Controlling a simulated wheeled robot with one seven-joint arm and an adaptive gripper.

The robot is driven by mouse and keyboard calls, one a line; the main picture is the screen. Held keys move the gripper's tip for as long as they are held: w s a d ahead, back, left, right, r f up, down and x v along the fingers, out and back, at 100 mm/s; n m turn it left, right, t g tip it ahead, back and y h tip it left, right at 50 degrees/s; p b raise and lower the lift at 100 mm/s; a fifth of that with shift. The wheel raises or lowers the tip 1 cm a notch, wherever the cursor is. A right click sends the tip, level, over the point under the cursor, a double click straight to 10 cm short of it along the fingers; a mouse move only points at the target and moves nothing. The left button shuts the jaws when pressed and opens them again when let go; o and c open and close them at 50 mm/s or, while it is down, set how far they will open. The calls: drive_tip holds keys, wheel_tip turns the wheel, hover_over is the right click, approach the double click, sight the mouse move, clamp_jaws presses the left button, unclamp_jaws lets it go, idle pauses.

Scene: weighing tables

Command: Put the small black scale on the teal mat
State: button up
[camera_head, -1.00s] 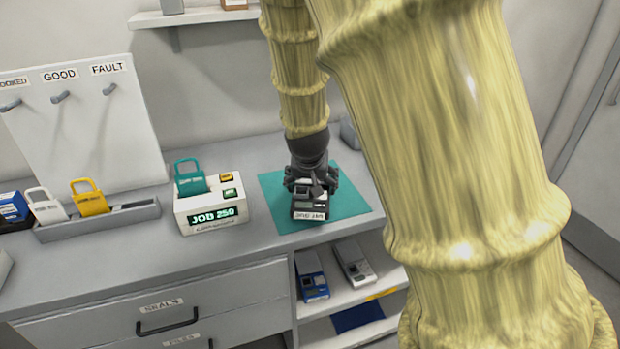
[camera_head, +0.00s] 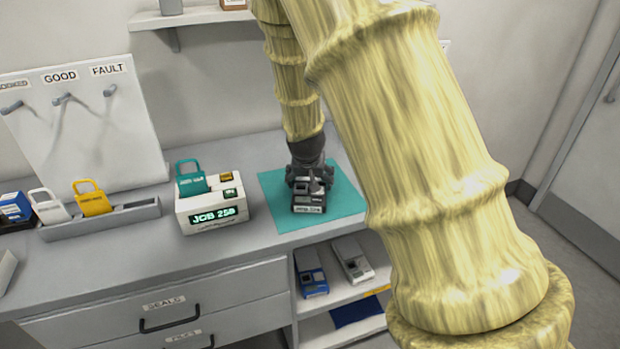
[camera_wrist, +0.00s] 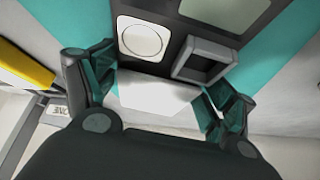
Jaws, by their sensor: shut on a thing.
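The small black scale (camera_head: 308,203) is over the middle of the teal mat (camera_head: 273,205), with its pale front label facing the table's front edge. My gripper (camera_head: 309,180) comes down from above and behind it and is shut on it. In the wrist view, the scale (camera_wrist: 175,52) shows a round white pan and a square frame, with my gripper's fingers (camera_wrist: 162,90) on either side. The teal mat (camera_wrist: 90,22) shows beyond it on both sides. Whether the scale's underside touches the mat is hidden.
A white job box (camera_head: 210,208) with a teal padlock (camera_head: 190,178) stands left of the mat. A grey tray (camera_head: 105,220) with padlocks is farther left. A shelf below holds a blue device (camera_head: 311,273) and a grey-white device (camera_head: 352,259).

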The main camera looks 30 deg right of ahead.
drive_tip(key=o, duration=1.1)
drive_tip(key=shift+o, duration=0.2)
drive_tip(key=shift+r, duration=0.1)
drive_tip(key=b+v, duration=0.1)
drive_tip(key=v, duration=1.1)
drive_tip(key=shift+a, duration=0.1)
